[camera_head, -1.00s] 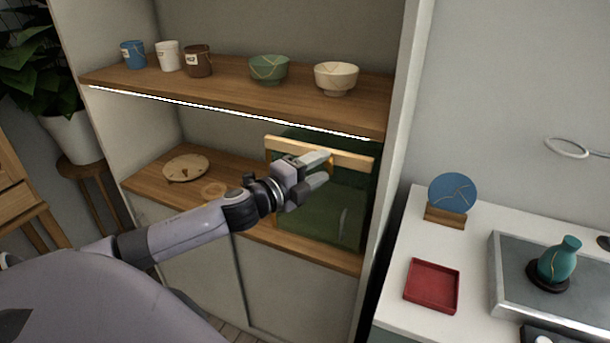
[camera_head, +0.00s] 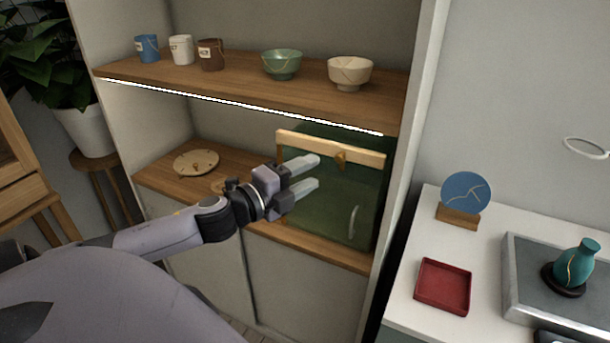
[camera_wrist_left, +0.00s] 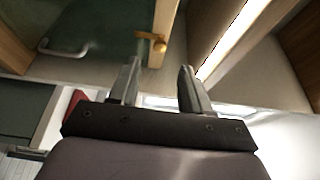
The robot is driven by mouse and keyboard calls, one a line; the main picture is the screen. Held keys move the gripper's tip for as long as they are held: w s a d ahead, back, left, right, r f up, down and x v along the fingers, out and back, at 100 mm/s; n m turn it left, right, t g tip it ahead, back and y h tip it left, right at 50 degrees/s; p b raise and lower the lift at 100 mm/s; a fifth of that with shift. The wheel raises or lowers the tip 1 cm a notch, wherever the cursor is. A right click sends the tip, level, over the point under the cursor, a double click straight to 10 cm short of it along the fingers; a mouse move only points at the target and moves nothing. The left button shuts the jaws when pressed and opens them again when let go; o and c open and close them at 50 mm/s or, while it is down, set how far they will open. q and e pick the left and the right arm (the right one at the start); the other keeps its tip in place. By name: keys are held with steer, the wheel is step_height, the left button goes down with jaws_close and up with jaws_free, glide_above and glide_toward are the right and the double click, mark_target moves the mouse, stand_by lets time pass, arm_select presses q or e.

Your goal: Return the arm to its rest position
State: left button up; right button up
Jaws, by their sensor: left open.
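My left gripper (camera_head: 308,176) is open and empty. In the head view it is in front of the lower shelf, over the green cabinet door (camera_head: 335,205) in the picture. That door has a wooden top rail, a gold knob (camera_head: 341,161) and a pale handle. In the left wrist view the two fingers (camera_wrist_left: 157,85) are spread apart with nothing between them. The gold knob (camera_wrist_left: 152,40) and the handle (camera_wrist_left: 64,50) show beyond the fingertips. My left arm comes in from the lower left. My right gripper is not in view.
The upper shelf (camera_head: 220,82) holds small buckets and two bowls. A round wooden disc (camera_head: 196,162) lies on the lower shelf. The white counter at right holds a red tray (camera_head: 443,286), a blue plate (camera_head: 466,193) on a stand and a teal vase (camera_head: 572,266).

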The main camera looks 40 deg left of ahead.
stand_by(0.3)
arm_select(q)
steer(key=s+d+f+n+g, duration=0.2)
steer(key=s+d+f+n, duration=0.3)
steer(key=f, duration=0.4)
steer(key=s+d+f+n+g, duration=0.3)
steer(key=s+d+f+n, duration=0.2)
steer(key=f, duration=0.5)
steer(key=s+d+f+n+g, duration=0.2)
steer(key=s+d+f+n, duration=0.4)
steer(key=s+f+n, duration=0.1)
step_height(320, 180, down, 3)
steer(key=shift+s+r+n+y, duration=0.15)
steer(key=shift+s+n+y, duration=0.15)
steer(key=shift+s, duration=0.4)
